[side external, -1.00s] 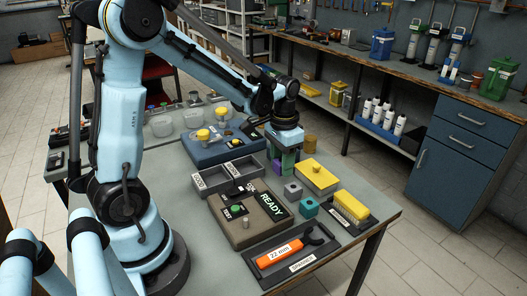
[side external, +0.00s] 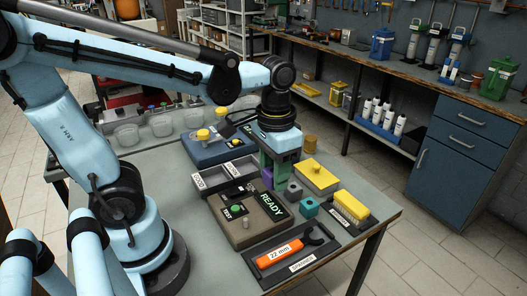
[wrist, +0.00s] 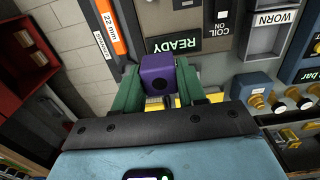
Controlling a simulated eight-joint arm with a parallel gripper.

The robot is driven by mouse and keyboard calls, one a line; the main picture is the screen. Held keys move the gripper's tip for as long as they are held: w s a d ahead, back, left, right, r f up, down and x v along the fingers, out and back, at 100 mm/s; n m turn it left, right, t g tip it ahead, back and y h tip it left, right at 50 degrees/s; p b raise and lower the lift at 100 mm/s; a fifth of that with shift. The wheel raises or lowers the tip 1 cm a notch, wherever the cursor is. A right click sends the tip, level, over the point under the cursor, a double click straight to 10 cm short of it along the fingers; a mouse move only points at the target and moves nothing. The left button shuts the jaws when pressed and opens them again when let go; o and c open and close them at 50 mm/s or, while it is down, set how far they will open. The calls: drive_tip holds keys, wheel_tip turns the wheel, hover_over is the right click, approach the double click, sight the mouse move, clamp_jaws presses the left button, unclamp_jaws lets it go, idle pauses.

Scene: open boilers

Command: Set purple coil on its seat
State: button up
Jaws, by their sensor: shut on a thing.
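The purple coil (wrist: 158,75) is a small block with a dark round hole, held between the green fingers of my gripper (wrist: 157,88) in the wrist view. In the side view my gripper (side external: 279,168) points down near the middle of the table, and the coil (side external: 267,179) shows partly below it, its underside hidden. I cannot tell whether it touches anything below. A grey block (side external: 293,190) and a teal block (side external: 309,207) stand just to the right. A brown test panel (side external: 240,239) with a lit READY display and a short metal peg (side external: 246,222) lies in front.
Two grey trays (side external: 212,180) sit left of the gripper, with a blue unit (side external: 205,152) behind. A yellow box (side external: 317,176) and a yellow brush-like block (side external: 350,206) stand at right. An orange 22 mm wrench (side external: 280,254) lies in a dark holder in front.

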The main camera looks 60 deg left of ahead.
hover_over(246, 219)
drive_tip(key=shift+f, duration=2.85)
drive_tip(key=shift+f, duration=1.5)
idle(0.3)
idle(0.9)
drive_tip(key=o, duration=1.2)
drive_tip(key=shift+c, duration=0.2)
drive_tip(key=shift+r, duration=2.5)
